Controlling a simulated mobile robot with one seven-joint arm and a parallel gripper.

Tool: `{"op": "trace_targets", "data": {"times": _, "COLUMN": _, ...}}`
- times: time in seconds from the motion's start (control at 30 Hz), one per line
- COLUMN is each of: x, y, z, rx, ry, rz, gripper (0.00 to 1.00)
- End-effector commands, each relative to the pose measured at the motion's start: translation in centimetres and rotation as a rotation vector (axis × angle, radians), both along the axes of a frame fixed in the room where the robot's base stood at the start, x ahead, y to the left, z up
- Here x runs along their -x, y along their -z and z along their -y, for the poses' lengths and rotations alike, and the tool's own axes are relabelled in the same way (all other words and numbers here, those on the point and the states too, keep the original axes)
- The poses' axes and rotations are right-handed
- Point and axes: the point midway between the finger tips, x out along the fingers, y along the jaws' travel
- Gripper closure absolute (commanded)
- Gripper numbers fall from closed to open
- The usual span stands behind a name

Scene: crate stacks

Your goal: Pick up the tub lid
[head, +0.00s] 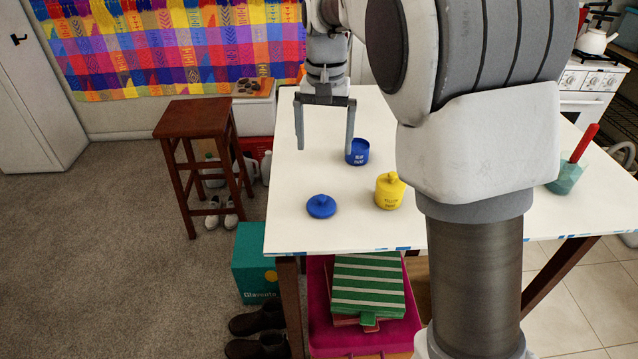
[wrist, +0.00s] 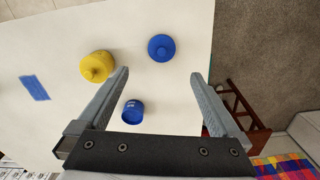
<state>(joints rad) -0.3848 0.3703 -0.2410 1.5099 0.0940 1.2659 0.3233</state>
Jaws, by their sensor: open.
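A round blue lid with a knob (head: 321,206) lies flat on the white table (head: 300,236), near its front left. It also shows in the wrist view (wrist: 161,48), beyond the fingertips and between their lines. An open blue tub (head: 357,153) stands behind it and to the right; in the wrist view the tub (wrist: 133,112) is close to the left finger. A yellow tub (head: 389,192) with its own yellow lid on stands right of the blue lid. My gripper (head: 324,148) is open and empty, pointing down above the table behind the blue lid.
A teal pot with a red handle (head: 567,172) stands at the table's right. A blue patch (wrist: 34,88) shows on the tabletop in the wrist view. A wooden stool (head: 197,125) stands left of the table. The tabletop around the blue lid is clear.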

Motion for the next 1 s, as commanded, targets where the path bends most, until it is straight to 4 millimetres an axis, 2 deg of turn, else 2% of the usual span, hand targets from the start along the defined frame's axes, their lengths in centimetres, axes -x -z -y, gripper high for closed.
{"op": "trace_targets", "data": {"times": 0.17, "x": -0.3, "y": 1.9, "z": -0.3, "rx": 0.005, "ry": 0.002, "rz": -0.009, "gripper": 0.00}}
{"op": "trace_targets", "data": {"times": 0.6, "x": -0.3, "y": 10.9, "z": -0.3, "rx": 0.005, "ry": 0.002, "rz": -0.009, "gripper": 0.00}}
{"op": "trace_targets", "data": {"times": 1.0, "x": -0.8, "y": 13.8, "z": -0.3, "rx": 0.005, "ry": 0.001, "rz": -0.007, "gripper": 0.00}}
